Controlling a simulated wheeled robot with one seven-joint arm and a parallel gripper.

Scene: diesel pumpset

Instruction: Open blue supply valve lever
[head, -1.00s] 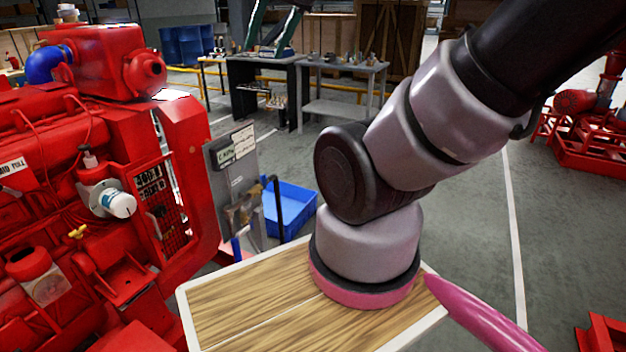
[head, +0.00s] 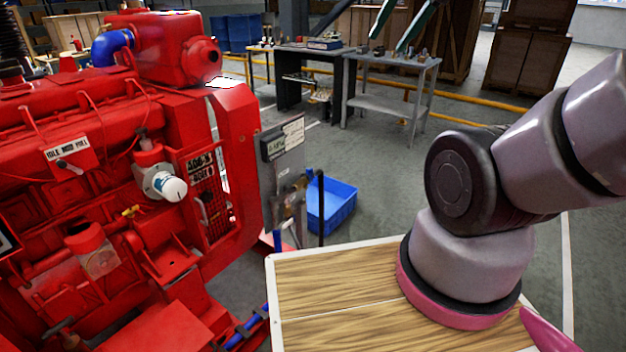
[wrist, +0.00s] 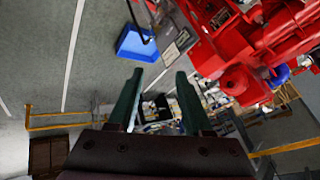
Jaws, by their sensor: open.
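In the head view, a blue pipe section (head: 245,328) shows low beside the red engine (head: 110,130). A slim blue upright piece (head: 277,240) stands by the grey panel. I cannot tell whether either is the supply valve lever. My gripper (head: 388,44) shows only as two green fingers at the top of the head view, well apart from the engine. In the wrist view my gripper (wrist: 159,74) is open with nothing between its fingers, and the engine (wrist: 250,45) is at upper right. Its tilted view shows no clear blue lever.
A grey panel (head: 282,165) with labels and hanging tools stands right of the engine. A blue bin (head: 330,207) lies on the floor behind it. Workbenches (head: 390,72), wooden crates (head: 528,45) and a yellow rail stand further back. Open floor lies between bin and benches.

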